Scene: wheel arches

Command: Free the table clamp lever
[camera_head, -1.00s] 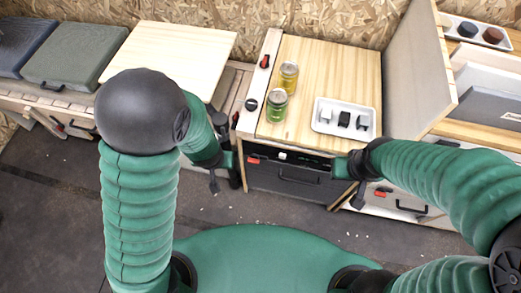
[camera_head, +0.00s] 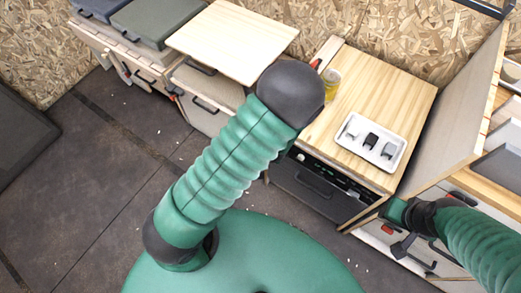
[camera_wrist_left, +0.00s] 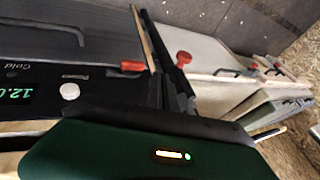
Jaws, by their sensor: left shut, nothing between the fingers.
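In the left wrist view a red lever knob (camera_wrist_left: 183,58) shows just right of my left gripper's dark fingers (camera_wrist_left: 163,65); I cannot tell whether they touch. The fingers are shut and empty. A second red latch (camera_wrist_left: 132,66) is on the black panel to their left. In the head view my left gripper is hidden behind its arm. A red lever (camera_head: 315,65) is at the cabinet top's left edge, partly hidden by that arm. Which red part is the table clamp lever is unclear. My right gripper (camera_head: 394,210) is before the cabinet's right side, its fingers unclear.
A pale table board (camera_head: 230,42) is at the upper left.

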